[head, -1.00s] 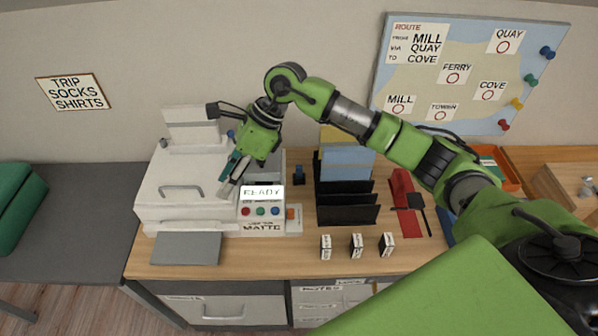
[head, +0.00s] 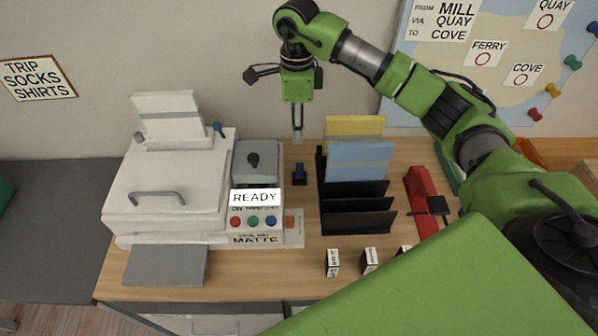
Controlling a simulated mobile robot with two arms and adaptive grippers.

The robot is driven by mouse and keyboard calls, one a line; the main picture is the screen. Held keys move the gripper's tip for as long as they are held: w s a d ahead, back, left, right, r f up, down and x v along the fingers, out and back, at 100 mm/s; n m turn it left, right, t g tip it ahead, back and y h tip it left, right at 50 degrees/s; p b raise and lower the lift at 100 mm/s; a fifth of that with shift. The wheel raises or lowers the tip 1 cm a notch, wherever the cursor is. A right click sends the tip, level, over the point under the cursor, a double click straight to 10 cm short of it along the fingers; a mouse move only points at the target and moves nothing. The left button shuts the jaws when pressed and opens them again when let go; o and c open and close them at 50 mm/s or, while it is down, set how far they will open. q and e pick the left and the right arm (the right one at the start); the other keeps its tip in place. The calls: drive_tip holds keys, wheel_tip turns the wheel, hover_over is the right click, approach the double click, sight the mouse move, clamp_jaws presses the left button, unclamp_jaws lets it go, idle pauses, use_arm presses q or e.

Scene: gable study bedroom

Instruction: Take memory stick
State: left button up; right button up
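A small blue-and-black item (head: 299,173) stands on the desk between the printer and the black file rack. A small orange piece (head: 291,222) sits at the right side of the printer's button panel. Either could be the memory stick; I cannot tell which. My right gripper (head: 297,138) points down above and behind the blue-and-black item, apart from it. Its fingers show as a narrow pair, nearly edge-on, so their opening is unclear. Nothing is visible between them. My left gripper is not in view.
The white printer (head: 165,185) with a READY display (head: 255,197) fills the left of the desk. The file rack (head: 358,222) holds blue and yellow folders. A red stapler-like object (head: 424,200) and several small labelled blocks (head: 333,262) are at the right and front.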

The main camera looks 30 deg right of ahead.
sight(299, 164)
drive_tip(key=f, duration=0.3)
drive_tip(key=f+p, duration=0.1)
drive_tip(key=f, duration=0.2)
drive_tip(key=w+f, duration=0.1)
drive_tip(key=f, duration=0.3)
drive_tip(key=shift+d, duration=0.25)
drive_tip(key=f+p, duration=0.1)
drive_tip(key=f, duration=0.1)
drive_tip(key=f+p, duration=0.1)
drive_tip(key=f, duration=0.1)
drive_tip(key=shift+s+d, duration=0.1)
drive_tip(key=shift+s, duration=0.3)
drive_tip(key=shift+f, duration=0.65)
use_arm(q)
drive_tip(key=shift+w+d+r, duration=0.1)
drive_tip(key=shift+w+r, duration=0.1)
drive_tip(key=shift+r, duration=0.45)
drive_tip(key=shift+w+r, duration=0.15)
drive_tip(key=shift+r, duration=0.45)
use_arm(e)
clamp_jaws()
